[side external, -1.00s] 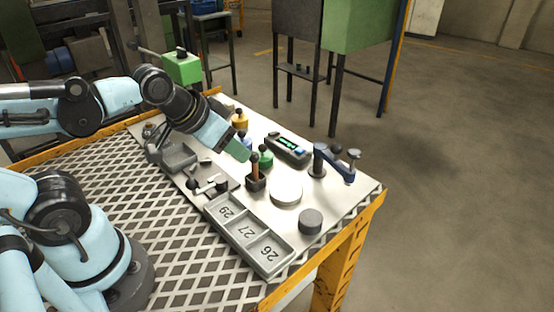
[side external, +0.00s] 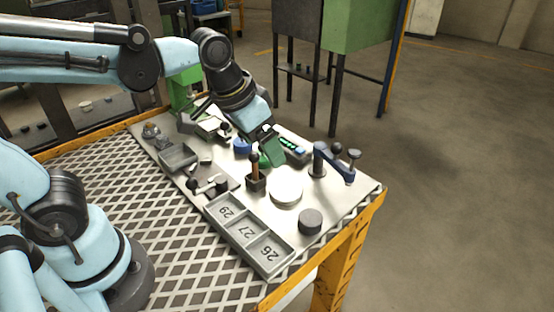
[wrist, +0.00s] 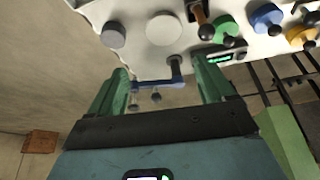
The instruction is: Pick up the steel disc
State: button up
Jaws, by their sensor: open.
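A dark grey disc (side external: 310,221), which looks like the steel disc, lies flat near the front right corner of the white board. It also shows in the wrist view (wrist: 114,36), at the upper left. A wider pale round disc (side external: 286,192) lies close to it, also seen in the wrist view (wrist: 163,29). My gripper (side external: 273,151) is above the board, behind both discs, and tilted. In the wrist view its green fingers (wrist: 159,72) are apart with nothing held between them. The dark disc is beyond the fingertips, to the left.
A blue clamp with knobs (side external: 335,163) stands right of my gripper. A wooden-handled tool in a block (side external: 255,176) stands left of the pale disc. A numbered tray (side external: 247,233) runs along the near side.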

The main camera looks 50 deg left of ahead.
jog(key=w+d+f+m+g, duration=0.2)
jog(key=w+d+g, duration=0.2)
jog(key=d, duration=0.5)
send_over(310, 217)
jog(key=shift+y, duration=0.3)
jog(key=f, duration=0.6)
jog(key=shift+w+f, duration=0.35)
jog(key=shift+w, duration=0.05)
jog(key=shift+s+f, duration=0.2)
jog(key=shift+f, duration=1.2)
jog(key=shift+s+f, duration=0.15)
jog(key=shift+f, duration=1.2)
jog(key=shift+c, duration=0.5)
jog(key=c, duration=1.4)
